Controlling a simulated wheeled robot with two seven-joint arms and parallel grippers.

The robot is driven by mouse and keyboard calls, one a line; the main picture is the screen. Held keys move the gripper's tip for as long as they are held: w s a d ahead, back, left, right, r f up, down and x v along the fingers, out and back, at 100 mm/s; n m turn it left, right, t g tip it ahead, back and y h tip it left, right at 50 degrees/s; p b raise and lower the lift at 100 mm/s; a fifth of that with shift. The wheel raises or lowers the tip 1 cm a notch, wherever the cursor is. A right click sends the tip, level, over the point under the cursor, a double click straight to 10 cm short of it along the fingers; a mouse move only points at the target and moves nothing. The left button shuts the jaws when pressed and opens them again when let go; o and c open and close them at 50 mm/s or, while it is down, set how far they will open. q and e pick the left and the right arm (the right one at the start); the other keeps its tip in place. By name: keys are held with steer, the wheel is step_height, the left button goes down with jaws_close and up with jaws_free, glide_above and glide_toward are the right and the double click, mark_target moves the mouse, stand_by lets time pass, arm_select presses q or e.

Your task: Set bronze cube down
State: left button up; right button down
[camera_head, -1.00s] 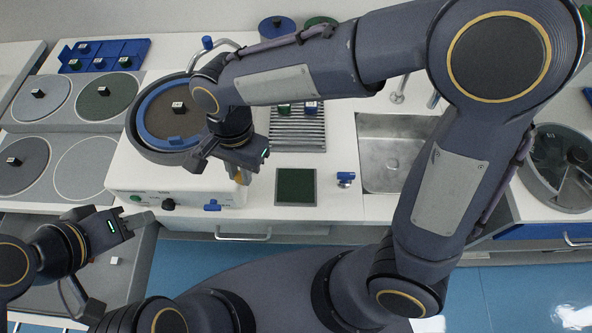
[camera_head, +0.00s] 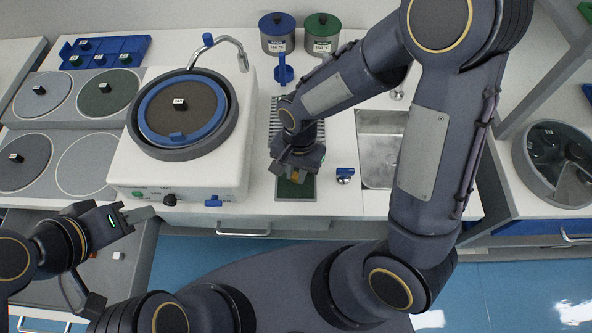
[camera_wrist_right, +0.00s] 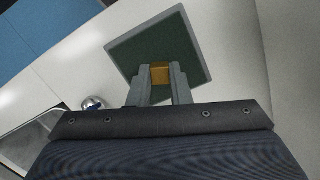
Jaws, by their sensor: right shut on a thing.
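The bronze cube (camera_wrist_right: 160,73) is between the fingertips of my right gripper (camera_wrist_right: 161,80), which is shut on it. In the right wrist view the cube shows against a dark green square pad with a grey rim (camera_wrist_right: 183,43). I cannot tell whether the cube touches the pad. In the head view my right gripper (camera_head: 296,176) is over the same pad (camera_head: 305,188) on the white counter, and the cube is mostly hidden there. My left gripper (camera_head: 123,220) is at the lower left, away from the pad, and its jaw gap is not clear.
A round polishing machine (camera_head: 185,115) stands left of the pad. A striped rack (camera_head: 276,112) lies behind it, partly hidden by my right arm. A blue-knobbed fitting (camera_head: 345,175) and a sink (camera_head: 378,150) are to the right. Two lidded canisters (camera_head: 277,34) (camera_head: 322,34) stand behind.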

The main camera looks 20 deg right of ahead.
steer(key=shift+f, duration=0.1)
steer(key=shift+f, duration=0.1)
steer(key=c, duration=1.8)
jaws_free()
steer(key=shift+f, duration=0.1)
steer(key=o, duration=0.5)
steer(key=shift+c, duration=0.2)
